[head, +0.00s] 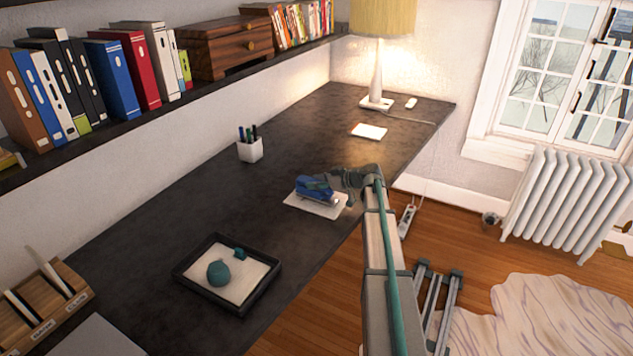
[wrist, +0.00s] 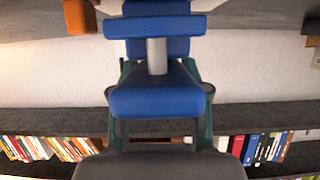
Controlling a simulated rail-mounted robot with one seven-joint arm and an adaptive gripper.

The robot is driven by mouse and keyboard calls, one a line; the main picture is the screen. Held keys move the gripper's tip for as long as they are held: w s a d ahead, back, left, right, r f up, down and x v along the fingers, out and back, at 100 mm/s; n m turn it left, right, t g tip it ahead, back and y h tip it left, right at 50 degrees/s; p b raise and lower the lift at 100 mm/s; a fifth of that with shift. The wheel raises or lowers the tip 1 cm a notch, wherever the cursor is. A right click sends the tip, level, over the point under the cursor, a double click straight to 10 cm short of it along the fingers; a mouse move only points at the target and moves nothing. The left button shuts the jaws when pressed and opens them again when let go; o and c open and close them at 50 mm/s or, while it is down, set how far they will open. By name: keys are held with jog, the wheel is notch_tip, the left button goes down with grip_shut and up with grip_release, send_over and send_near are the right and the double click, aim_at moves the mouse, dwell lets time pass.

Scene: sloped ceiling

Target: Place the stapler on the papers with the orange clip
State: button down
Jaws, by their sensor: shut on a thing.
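The blue stapler (head: 314,186) is over a white stack of papers (head: 312,207) near the desk's front edge. I cannot tell whether it touches the papers or hangs just above them. My gripper (head: 335,180) reaches in from the right and is shut on the stapler. In the wrist view, the stapler (wrist: 157,92) fills the middle between the teal fingers of my gripper (wrist: 160,112). An orange piece (wrist: 80,17), perhaps the clip, shows at the top left of the wrist view, partly cut off.
Another white paper stack (head: 369,131) lies farther back near the lamp (head: 376,85). A pen cup (head: 249,150) stands behind the stapler. A dark-rimmed tray (head: 186,275) with teal objects is at the front left. The desk between them is clear.

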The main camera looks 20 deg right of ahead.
jog(key=shift+f, duration=0.1)
jog(key=c, duration=0.6)
grip_release()
jog(key=shift+o, duration=0.2)
jog(key=shift+r, duration=0.3)
jog(key=b+v, duration=0.2)
jog(key=v, duration=1)
jog(key=shift+f+b, duration=0.15)
jog(key=shift+b, duration=0.15)
